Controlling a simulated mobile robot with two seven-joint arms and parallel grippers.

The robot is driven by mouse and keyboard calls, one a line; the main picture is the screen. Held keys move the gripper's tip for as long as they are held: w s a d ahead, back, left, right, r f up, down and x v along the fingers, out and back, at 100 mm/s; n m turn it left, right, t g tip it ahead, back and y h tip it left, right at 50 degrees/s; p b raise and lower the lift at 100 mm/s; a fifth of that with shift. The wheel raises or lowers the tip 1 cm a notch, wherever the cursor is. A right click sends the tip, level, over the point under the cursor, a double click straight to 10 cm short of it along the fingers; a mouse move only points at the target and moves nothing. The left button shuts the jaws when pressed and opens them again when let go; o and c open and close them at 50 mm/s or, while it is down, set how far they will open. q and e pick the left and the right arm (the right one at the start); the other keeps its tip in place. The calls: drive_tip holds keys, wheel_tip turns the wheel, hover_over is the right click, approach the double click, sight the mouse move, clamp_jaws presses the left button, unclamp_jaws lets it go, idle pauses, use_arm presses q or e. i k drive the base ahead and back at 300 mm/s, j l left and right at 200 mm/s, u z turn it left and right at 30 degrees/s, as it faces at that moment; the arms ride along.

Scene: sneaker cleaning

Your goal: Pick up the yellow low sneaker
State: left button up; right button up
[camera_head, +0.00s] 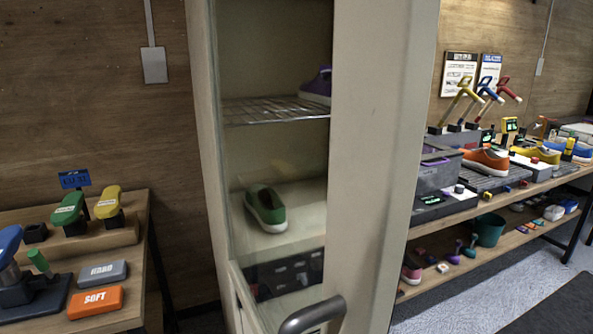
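A yellow low sneaker (535,155) sits on the long wooden bench at the far right, beyond the cabinet. It is small in the view and partly hidden by things around it. An orange sneaker (485,160) stands to its left, and a blue shoe (572,149) is to its right. Neither of my grippers is in view.
A tall cabinet (378,150) with a glass front and curved handle (313,315) fills the middle; it holds a green shoe (265,208) and a purple shoe (317,86). Grey floor (470,300) is open at lower right.

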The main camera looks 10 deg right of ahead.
sight(544, 156)
drive_tip(key=k+l+z, duration=0.1)
drive_tip(key=k+l, duration=0.3)
drive_tip(key=i+l, duration=0.1)
drive_tip(key=l, duration=0.3)
drive_tip(key=i+l+z, duration=0.15)
drive_tip(key=l, duration=0.6)
drive_tip(key=i+l, duration=0.3)
drive_tip(key=l, duration=0.25)
drive_tip(key=i+l, duration=0.25)
drive_tip(key=l, duration=0.25)
drive_tip(key=i+l+z, duration=0.1)
drive_tip(key=i+l, duration=0.2)
drive_tip(key=l, duration=0.25)
drive_tip(key=i+l, duration=0.3)
drive_tip(key=l, duration=0.25)
drive_tip(key=i+l, duration=0.3)
drive_tip(key=l, duration=0.2)
drive_tip(key=i+l+z, duration=0.1)
drive_tip(key=i+l, duration=0.2)
drive_tip(key=l, duration=0.2)
drive_tip(key=i+l, duration=0.3)
drive_tip(key=l, duration=0.2)
drive_tip(key=i+l, duration=0.35)
drive_tip(key=l, duration=0.15)
